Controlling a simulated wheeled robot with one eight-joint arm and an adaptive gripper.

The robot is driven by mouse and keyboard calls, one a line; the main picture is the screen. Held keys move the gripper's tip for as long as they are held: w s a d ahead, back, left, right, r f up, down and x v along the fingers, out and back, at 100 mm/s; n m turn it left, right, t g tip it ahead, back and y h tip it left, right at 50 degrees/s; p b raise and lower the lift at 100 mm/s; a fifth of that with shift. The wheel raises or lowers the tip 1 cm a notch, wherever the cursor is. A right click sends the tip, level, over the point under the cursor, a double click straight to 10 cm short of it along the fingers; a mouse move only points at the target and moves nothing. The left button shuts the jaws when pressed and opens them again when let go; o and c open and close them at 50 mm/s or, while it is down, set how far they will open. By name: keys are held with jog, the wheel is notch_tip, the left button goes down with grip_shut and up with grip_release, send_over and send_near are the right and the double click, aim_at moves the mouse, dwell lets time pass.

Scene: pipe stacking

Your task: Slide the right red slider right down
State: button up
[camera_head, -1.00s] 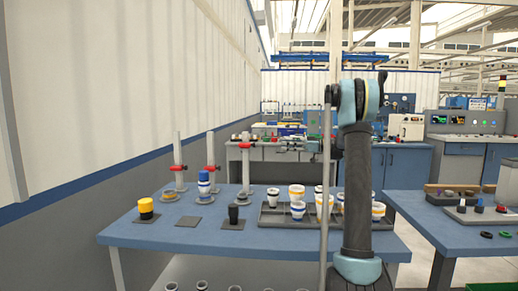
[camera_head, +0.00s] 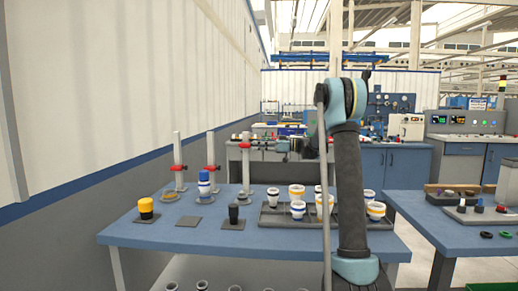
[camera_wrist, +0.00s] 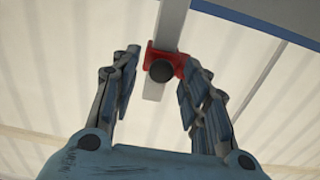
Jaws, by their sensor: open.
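The right red slider (camera_head: 246,146) sits on an upright post at the back of the table, higher than the other two red sliders. In the wrist view the red slider (camera_wrist: 163,62) has a dark round knob and sits on a pale post. My gripper (camera_wrist: 161,58) is open, with one finger on each side of the slider. The right fingertip is very close to it or touching; I cannot tell which. A gap shows at the left finger. In the head view the gripper is small and partly merged with the background.
Two other posts carry a left red slider (camera_head: 177,168) and a middle red slider (camera_head: 211,168). Cups and stacked pieces stand on the blue table (camera_head: 150,234), several in a dark tray (camera_head: 270,225). A second table (camera_head: 450,225) stands at the right.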

jog(key=shift+c, duration=0.3)
grip_shut()
notch_tip(320, 180, down, 13)
jog(key=shift+f, duration=0.15)
jog(key=shift+o, duration=0.3)
grip_release()
jog(key=shift+d, duration=0.15)
jog(key=d, duration=1.2)
jog(key=shift+s, duration=0.15)
jog(key=shift+a, duration=0.1)
